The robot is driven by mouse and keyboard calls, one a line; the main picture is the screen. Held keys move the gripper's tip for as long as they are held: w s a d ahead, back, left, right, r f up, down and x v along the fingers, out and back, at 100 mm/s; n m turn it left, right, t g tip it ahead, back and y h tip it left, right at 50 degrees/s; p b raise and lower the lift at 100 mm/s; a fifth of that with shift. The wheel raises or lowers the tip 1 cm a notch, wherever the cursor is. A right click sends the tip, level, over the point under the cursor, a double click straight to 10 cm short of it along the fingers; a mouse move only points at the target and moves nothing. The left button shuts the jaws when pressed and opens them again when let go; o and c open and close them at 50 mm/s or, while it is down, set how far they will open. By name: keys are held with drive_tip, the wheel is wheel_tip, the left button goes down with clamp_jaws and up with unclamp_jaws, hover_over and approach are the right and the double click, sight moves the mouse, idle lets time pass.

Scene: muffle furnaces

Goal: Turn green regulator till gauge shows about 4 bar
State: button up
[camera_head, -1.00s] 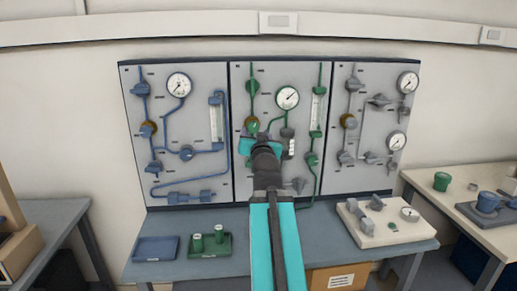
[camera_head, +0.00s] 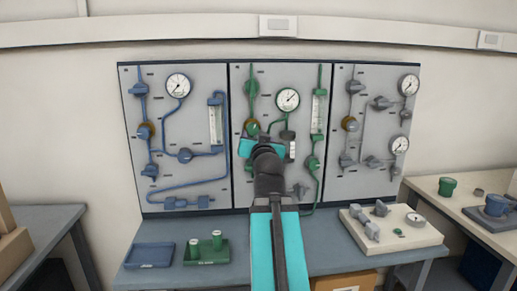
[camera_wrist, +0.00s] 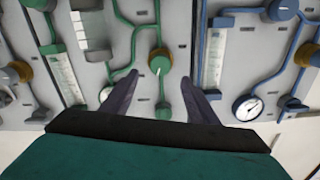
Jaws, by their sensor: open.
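The green regulator (camera_head: 252,127) is a round knob with a brown ring on the middle panel, just above my gripper (camera_head: 248,146) in the head view. In the wrist view, which is upside down, the regulator (camera_wrist: 160,62) lies just beyond my gripper (camera_wrist: 158,85). The two dark fingers are spread apart with nothing between them. Their tips look short of the knob; I cannot tell the exact distance. The green line's gauge (camera_head: 287,99) is white and round, its needle pointing to the upper right. Its numbers are too small to read.
A blue-piped panel (camera_head: 172,105) is on the left and a grey-piped panel (camera_head: 345,80) on the right. The bench below holds a blue tray (camera_head: 150,256), a green tray (camera_head: 207,257) and a beige board (camera_head: 425,235). Green pipes and a flow tube (camera_head: 318,113) are near my gripper.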

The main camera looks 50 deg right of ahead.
drive_tip(key=shift+b+v, duration=1.95)
drive_tip(key=shift+b, duration=0.7)
